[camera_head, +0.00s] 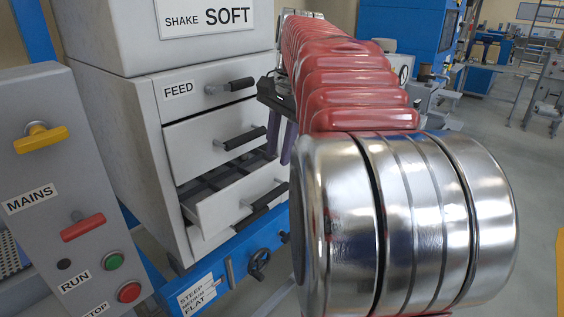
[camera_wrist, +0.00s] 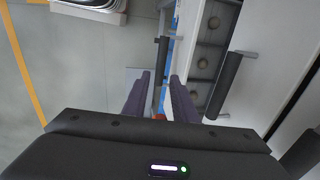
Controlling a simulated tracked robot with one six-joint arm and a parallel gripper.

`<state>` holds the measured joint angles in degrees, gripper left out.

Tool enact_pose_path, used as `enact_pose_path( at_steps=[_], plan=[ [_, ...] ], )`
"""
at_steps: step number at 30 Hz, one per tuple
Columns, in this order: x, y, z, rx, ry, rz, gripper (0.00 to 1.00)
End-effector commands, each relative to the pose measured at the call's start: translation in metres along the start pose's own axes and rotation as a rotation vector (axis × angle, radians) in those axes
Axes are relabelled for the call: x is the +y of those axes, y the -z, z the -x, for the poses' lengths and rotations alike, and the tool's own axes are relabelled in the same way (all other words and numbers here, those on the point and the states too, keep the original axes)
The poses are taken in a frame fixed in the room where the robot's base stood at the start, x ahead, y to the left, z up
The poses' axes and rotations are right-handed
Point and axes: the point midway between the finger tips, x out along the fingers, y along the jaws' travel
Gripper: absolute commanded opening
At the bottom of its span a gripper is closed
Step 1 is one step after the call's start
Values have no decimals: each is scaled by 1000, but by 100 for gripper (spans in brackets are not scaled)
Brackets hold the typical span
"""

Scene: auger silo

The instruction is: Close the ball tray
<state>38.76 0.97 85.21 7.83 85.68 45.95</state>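The ball tray (camera_head: 232,204) is a white drawer, pulled out low in the white cabinet. Its dark compartments show behind its front, and its black bar handle (camera_head: 264,206) is on the front. In the wrist view, the tray's inside (camera_wrist: 203,62) holds several brownish balls in a row. Its handle (camera_wrist: 162,60) appears in the gap between my fingertips and beyond them; I cannot tell whether they touch it. My gripper (camera_head: 281,148) is above the tray by the cabinet front. Its purple fingers stand apart in the wrist view (camera_wrist: 160,80), with nothing held.
Above the tray are a shut FEED drawer (camera_head: 228,88) and a shut middle drawer (camera_head: 205,143) with protruding handles. A grey MAINS panel (camera_head: 60,165) stands at left. A blue base with a knob (camera_head: 259,262) lies below. Floor at right is fairly open.

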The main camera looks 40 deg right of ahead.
Motion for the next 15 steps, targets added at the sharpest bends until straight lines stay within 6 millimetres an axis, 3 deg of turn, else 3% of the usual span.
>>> enact_pose_path(
  at_steps=[5, 9, 15],
  plan=[
    [26, 33, -8, -3, -19, -85, 12],
    [62, 58, -35, -63, -45, -195, 2],
    [103, 66, -85, -252, -9, -381, 0]
  ],
)
